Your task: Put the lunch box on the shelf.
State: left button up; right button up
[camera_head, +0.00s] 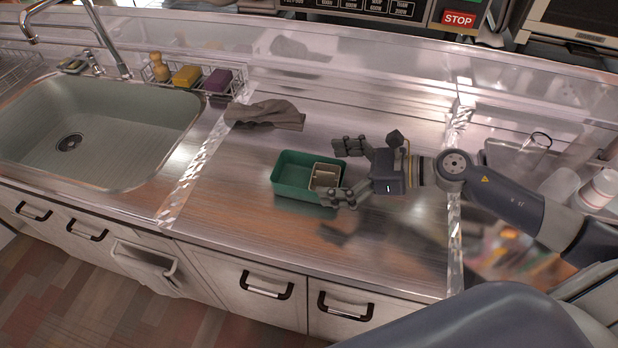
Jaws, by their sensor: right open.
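The lunch box is a green open box (290,180) on the steel counter, with a small beige inner container (325,177) at its right end. My right gripper (342,171) is open at the right end of the box. One finger is beyond the box's far right corner and the other is near its front right corner. I cannot tell whether the fingers touch it. My left gripper does not show. No shelf can be clearly made out.
A sink (95,130) with a faucet is at the left. A grey cloth (265,114) lies behind the box. A wire rack with sponges (187,76) stands behind the sink. Cups (560,186) and a tray are at the right. The counter left of the box is clear.

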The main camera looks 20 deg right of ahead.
aim_at(320, 171)
jog(key=shift+p+x, duration=0.4)
jog(key=shift+x, duration=1.35)
jog(key=shift+d+f, duration=0.1)
jog(key=shift+f, duration=0.1)
jog(key=shift+c, duration=0.6)
jog(key=c, duration=0.9)
jog(key=shift+r, duration=0.1)
jog(key=shift+c, duration=0.2)
